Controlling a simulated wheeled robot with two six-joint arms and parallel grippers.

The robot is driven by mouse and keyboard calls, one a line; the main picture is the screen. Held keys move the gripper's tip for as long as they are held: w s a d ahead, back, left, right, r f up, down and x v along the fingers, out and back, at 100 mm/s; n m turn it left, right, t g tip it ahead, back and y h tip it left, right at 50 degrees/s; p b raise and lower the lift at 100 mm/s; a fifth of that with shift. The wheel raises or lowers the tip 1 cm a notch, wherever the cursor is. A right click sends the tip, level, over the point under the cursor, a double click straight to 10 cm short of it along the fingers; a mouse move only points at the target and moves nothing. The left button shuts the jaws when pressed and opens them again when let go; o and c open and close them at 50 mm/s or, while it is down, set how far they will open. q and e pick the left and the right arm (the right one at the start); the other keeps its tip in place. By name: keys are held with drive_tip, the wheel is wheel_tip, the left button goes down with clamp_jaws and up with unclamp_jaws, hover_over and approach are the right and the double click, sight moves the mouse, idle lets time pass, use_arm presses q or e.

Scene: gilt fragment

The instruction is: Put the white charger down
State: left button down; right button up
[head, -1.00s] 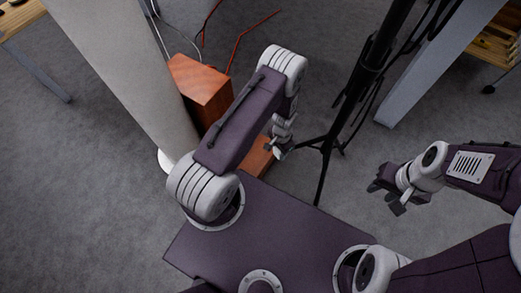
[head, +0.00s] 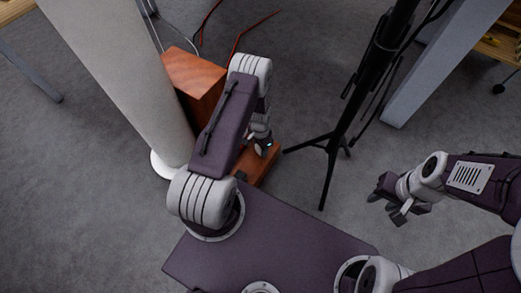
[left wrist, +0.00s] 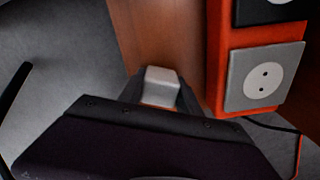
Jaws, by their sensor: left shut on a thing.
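The white charger (left wrist: 161,82) is a small pale block. In the left wrist view it sits between the dark fingers of my left gripper (left wrist: 160,96), which is shut on it. In the head view my left gripper (head: 262,150) is over the low reddish wooden block (head: 262,169), beside the pale column; I cannot make out the charger there. Whether the charger touches the wood (left wrist: 150,35) is not clear. My right gripper (head: 388,200) is off to the right, empty, with its fingers apart.
A taller wooden box (head: 194,78) stands behind the low block. A pale round column (head: 110,75) rises at left. A black tripod stand (head: 333,150) is at right. The left wrist view shows an orange panel with a grey socket (left wrist: 262,78). Cables lie on the floor.

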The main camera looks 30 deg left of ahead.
use_arm(q)
drive_tip(key=shift+f+b, duration=0.35)
drive_tip(key=shift+f, duration=0.15)
drive_tip(key=c, duration=0.8)
unclamp_jaws()
drive_tip(key=shift+c, duration=0.2)
drive_tip(key=s+d+r+n+p, duration=0.15)
drive_tip(key=r+p, duration=0.25)
drive_tip(key=r, duration=1)
drive_tip(key=s+d+r+n+p, duration=0.1)
drive_tip(key=s+d+r+p, duration=0.2)
drive_tip(key=r, duration=1.2)
drive_tip(key=s+d+r+n+t, duration=0.1)
drive_tip(key=s+d+r+n, duration=0.2)
drive_tip(key=s+r, duration=0.5)
drive_tip(key=shift+s+p, duration=0.2)
drive_tip(key=shift+p, duration=0.1)
